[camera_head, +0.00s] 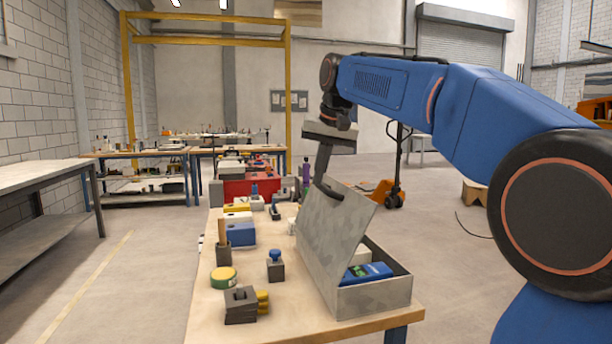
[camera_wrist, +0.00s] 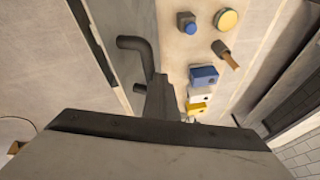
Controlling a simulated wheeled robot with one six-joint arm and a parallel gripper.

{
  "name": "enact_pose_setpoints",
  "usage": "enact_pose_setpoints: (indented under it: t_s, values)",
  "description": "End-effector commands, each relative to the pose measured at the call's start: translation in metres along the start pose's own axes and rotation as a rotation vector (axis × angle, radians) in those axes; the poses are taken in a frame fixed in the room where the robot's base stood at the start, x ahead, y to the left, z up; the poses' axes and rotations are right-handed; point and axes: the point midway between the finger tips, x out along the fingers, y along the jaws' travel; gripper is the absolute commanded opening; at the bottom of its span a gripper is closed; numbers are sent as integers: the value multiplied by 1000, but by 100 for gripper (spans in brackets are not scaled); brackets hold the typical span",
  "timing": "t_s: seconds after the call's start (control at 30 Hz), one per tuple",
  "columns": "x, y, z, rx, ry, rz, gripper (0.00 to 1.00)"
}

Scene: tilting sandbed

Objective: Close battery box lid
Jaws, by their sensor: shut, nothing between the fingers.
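The grey metal battery box (camera_head: 378,297) stands at the near right end of the wooden table. Its lid (camera_head: 330,235) is raised, tilted over the box's left side, and a blue-and-green battery (camera_head: 366,273) shows inside. A dark bent handle (camera_head: 329,190) is at the lid's upper edge; it also shows in the wrist view (camera_wrist: 137,44), beside the lid (camera_wrist: 122,68). My gripper (camera_head: 321,180) is shut and empty, pointing down at the handle. In the wrist view its fingers (camera_wrist: 158,82) overlap the handle's near part; I cannot tell whether they touch.
Left of the box are a dark block (camera_head: 240,305), a yellow-green round tin (camera_head: 223,277), a blue-topped block (camera_head: 275,265) and a blue box (camera_head: 241,234). A red case (camera_head: 248,187) stands farther back.

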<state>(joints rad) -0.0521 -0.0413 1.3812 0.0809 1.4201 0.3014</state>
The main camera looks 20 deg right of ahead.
Motion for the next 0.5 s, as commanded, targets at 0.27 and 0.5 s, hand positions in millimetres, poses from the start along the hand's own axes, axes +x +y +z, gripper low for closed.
enact_pose_setpoints:
  t_s: [0.27, 0.5]
  values:
    - [2, 36, -7, 65, -33, -143, 0]
    - [9, 64, -11, 116, -63, -270, 0]
